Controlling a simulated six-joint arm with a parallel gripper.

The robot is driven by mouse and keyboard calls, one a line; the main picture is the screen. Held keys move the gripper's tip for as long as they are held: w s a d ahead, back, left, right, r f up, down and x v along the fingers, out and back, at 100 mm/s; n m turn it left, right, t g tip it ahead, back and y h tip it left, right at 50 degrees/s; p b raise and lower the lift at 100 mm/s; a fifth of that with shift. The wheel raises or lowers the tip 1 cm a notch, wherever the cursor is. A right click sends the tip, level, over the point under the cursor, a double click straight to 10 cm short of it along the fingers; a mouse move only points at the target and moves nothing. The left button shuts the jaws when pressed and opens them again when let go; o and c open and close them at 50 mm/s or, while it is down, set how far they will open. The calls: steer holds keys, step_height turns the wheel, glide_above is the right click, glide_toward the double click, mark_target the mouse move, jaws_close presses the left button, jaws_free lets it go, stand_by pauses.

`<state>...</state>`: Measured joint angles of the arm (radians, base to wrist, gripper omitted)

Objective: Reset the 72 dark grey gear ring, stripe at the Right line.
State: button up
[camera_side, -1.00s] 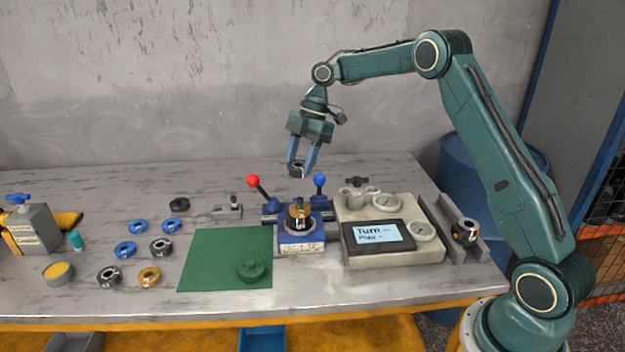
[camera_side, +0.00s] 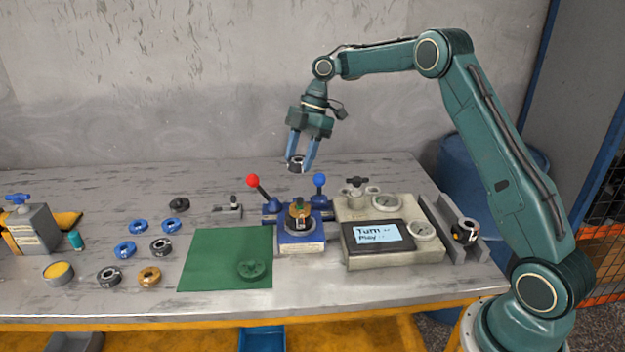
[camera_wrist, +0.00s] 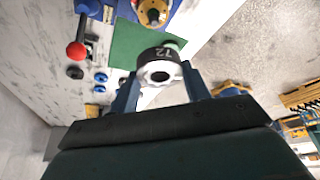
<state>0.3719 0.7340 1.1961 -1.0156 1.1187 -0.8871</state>
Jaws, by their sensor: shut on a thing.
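My gripper (camera_side: 301,161) is shut on a dark grey gear ring (camera_side: 297,163) and holds it in the air above and behind the blue fixture (camera_side: 302,246). In the wrist view the ring (camera_wrist: 158,66) sits between the two blue fingers, with "72" upside down on its dark side and a pale face around its hole. I cannot make out a stripe or a Right line.
A red-knobbed lever (camera_side: 253,181) and a blue-knobbed lever (camera_side: 319,180) rise behind the fixture. A grey tester with a screen (camera_side: 378,233) stands to the right, then a rail block holding a ring (camera_side: 465,231). A green mat (camera_side: 215,262) and several loose rings lie left.

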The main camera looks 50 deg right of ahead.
mark_target(301, 170)
steer(key=shift+w+a+f+m+t, duration=0.1)
steer(key=shift+a+f+m+t, duration=0.25)
steer(key=shift+m, duration=0.45)
steer(key=m, duration=0.1)
steer(key=f+m+t, duration=0.1)
steer(key=shift+a+f+m, duration=0.15)
steer(key=shift+a+m, duration=0.05)
steer(key=shift+m, duration=0.1)
steer(key=shift+d+f+m+t+h, duration=0.2)
steer(key=shift+f+m+h, duration=0.25)
steer(key=shift+m, duration=0.35)
steer(key=shift+s+d+f+m+t+h, duration=0.3)
steer(key=shift+f+m, duration=0.25)
steer(key=shift+m, duration=0.15)
steer(key=shift+f, duration=0.2)
steer(key=shift+f, duration=1.55)
steer(key=shift+f, duration=1.85)
stand_by(1.4)
